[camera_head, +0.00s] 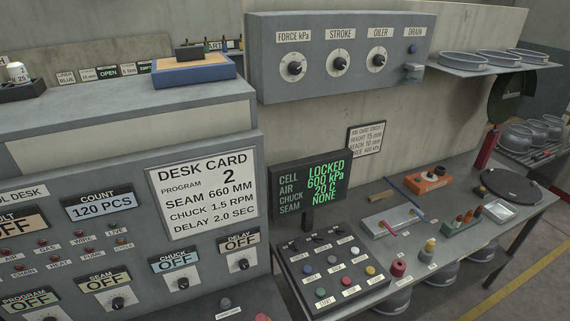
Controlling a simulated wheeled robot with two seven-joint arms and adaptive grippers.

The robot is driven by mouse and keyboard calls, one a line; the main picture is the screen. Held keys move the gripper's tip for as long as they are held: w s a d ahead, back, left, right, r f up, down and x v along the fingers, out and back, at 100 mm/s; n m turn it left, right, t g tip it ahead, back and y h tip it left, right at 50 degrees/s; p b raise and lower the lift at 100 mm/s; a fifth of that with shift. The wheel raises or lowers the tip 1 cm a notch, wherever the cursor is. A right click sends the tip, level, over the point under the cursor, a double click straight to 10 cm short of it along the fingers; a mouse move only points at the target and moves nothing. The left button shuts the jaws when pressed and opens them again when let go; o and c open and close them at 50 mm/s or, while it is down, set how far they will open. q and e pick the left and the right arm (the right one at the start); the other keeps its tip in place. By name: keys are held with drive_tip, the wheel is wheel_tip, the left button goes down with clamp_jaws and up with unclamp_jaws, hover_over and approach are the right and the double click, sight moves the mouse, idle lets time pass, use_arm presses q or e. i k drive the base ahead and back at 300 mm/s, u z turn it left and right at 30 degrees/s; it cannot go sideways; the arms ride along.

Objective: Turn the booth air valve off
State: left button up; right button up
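No part labelled as a booth air valve can be made out. A grey wall panel (262,62) holds three round dials labelled FORCE kPa (295,68), STROKE (340,64) and OILER (378,60). At its right end, under the label DRAIN, is a small blue-grey fitting (413,69). A dark display (318,186) with green text reads LOCKED, 600 kPa beside AIR, 20 C and NONE. Neither of my grippers is in view.
A grey desk console (130,222) with knobs and OFF labels fills the left, with a desk card (203,190). A button box (335,268) stands below the display. The right bench (440,205) carries small tools and trays. A shelf (480,66) holds metal rings.

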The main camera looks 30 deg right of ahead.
sight(382, 223)
drive_tip(key=z, duration=1.85)
drive_tip(key=k, duration=0.45)
drive_tip(key=z, duration=0.55)
drive_tip(key=i, duration=1.05)
drive_tip(key=u, duration=0.3)
